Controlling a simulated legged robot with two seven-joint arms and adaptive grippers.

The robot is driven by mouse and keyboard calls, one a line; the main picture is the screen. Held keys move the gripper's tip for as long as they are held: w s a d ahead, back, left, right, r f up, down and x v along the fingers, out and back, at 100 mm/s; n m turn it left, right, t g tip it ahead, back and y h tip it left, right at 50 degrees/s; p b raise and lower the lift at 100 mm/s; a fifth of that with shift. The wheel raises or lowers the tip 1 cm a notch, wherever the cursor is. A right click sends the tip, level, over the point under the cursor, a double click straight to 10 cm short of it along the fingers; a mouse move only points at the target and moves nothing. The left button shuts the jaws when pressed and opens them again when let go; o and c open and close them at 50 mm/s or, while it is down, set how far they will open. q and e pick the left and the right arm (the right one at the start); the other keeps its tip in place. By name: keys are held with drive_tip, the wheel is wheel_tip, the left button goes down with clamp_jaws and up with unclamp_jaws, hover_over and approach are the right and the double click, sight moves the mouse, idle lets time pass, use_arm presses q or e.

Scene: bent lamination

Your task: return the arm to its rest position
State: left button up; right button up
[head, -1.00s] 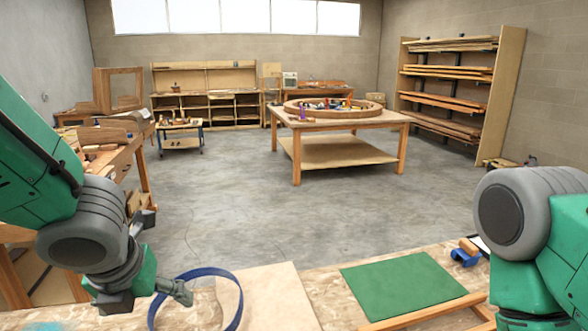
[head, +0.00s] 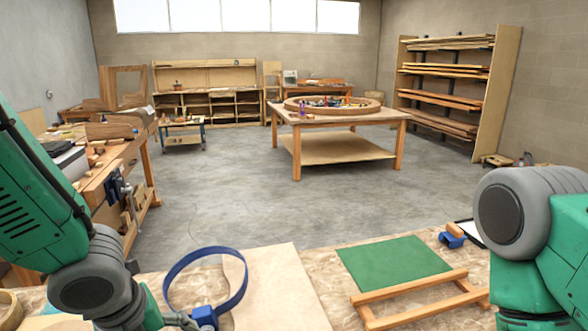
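My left arm comes in from the left and reaches down to the lower left. Part of its gripper (head: 184,320) shows at the bottom edge, close to the buckle of a blue strap. Whether its fingers are open or shut is cut off by the frame. The blue strap (head: 240,285) forms an upright loop, with its blue buckle (head: 205,317) at the bottom. My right arm stands folded at the right edge, and its gripper is out of view.
The workbench (head: 320,262) in front holds a pale board (head: 285,290), a green mat (head: 393,262), a wooden frame (head: 420,297) and a blue-and-wood tool (head: 453,236). A side bench (head: 110,165) stands at left. Open floor (head: 300,210) lies beyond, before a wooden table (head: 345,117).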

use_arm(q)
drive_tip(key=s+f+n+g+h, duration=0.2)
drive_tip(key=s+f+n, duration=1)
drive_tip(key=f+n, duration=0.5)
drive_tip(key=s+a+f+n+y, duration=0.2)
drive_tip(key=s+a+f+n, duration=0.55)
drive_tip(key=s+n, duration=0.35)
drive_tip(key=w+f+b, duration=0.3)
drive_tip(key=f+b, duration=0.6)
drive_tip(key=b, duration=0.1)
drive_tip(key=shift+d+y, duration=0.3)
drive_tip(key=shift+d, duration=0.1)
